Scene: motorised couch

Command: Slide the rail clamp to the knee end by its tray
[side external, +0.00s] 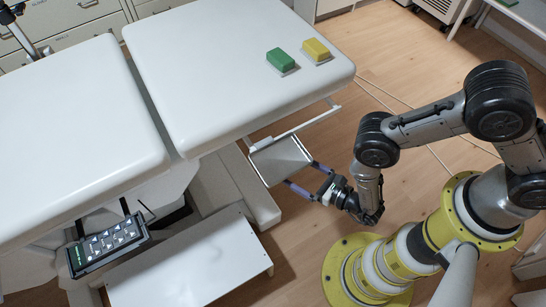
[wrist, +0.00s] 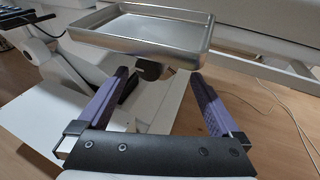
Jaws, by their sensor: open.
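The shallow metal tray (side external: 280,158) hangs beside the couch, just under the white top's edge. In the wrist view the tray (wrist: 140,30) is level and empty. A dark knob or clamp part (wrist: 153,70) shows under it; the rest of the rail clamp is hidden. A pale side rail (side external: 310,122) runs along the couch edge; it also shows in the wrist view (wrist: 262,68). My gripper (side external: 300,173) is open, its purple fingers pointing at the tray. In the wrist view the fingertips (wrist: 158,74) lie either side of the dark part; contact cannot be told.
A green block (side external: 280,60) and a yellow block (side external: 316,50) lie on the couch's right section. A control panel with buttons (side external: 107,243) is at the lower left. A white step or base cover (side external: 190,265) sits low beneath the tray.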

